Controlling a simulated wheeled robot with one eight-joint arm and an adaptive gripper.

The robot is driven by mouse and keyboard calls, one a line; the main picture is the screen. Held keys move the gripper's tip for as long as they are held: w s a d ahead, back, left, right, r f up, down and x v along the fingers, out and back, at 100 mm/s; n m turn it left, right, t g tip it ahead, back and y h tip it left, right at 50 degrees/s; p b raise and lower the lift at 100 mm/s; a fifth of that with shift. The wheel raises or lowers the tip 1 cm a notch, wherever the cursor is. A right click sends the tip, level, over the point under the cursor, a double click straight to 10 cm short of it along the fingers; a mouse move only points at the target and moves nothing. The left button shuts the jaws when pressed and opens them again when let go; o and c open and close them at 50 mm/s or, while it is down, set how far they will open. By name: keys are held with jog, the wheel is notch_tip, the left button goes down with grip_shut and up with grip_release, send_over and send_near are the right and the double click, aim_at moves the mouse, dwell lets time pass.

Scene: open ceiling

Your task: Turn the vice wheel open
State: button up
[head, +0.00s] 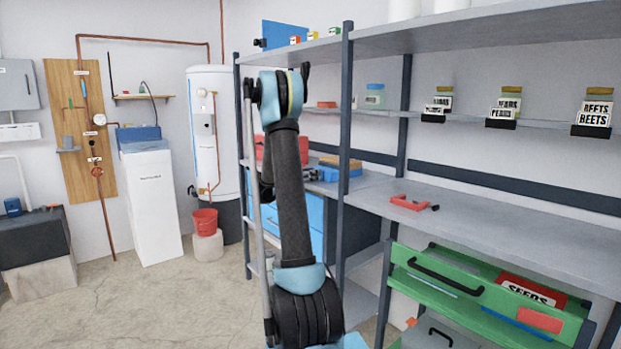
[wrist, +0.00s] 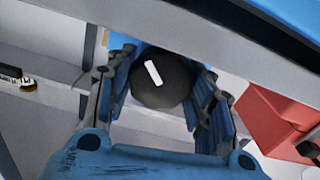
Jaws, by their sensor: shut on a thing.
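The vice wheel, a dark round disc with a white mark (wrist: 165,84), shows in the wrist view between the fingers of my gripper (wrist: 164,92). The blue fingers press in from both sides and are shut on the wheel. The rest of the vice is not clear in the wrist view. In the head view my dark arm stands in front of the bench, and the wheel and grip cannot be made out there.
A red box (wrist: 275,112) lies right of my gripper in the wrist view. In the head view a red clamp-like tool (head: 408,202) lies on the grey bench (head: 480,232). An open green drawer (head: 455,290) juts out below it. Open floor lies left.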

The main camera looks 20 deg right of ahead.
jog(key=shift+w+a+n, duration=0.1)
jog(key=shift+w+n, duration=0.1)
jog(key=shift+n, duration=0.7)
jog(key=o, duration=1)
jog(key=shift+o, duration=0.2)
jog(key=shift+s+a, duration=0.1)
jog(key=v, duration=1.1)
jog(key=shift+a, duration=0.4)
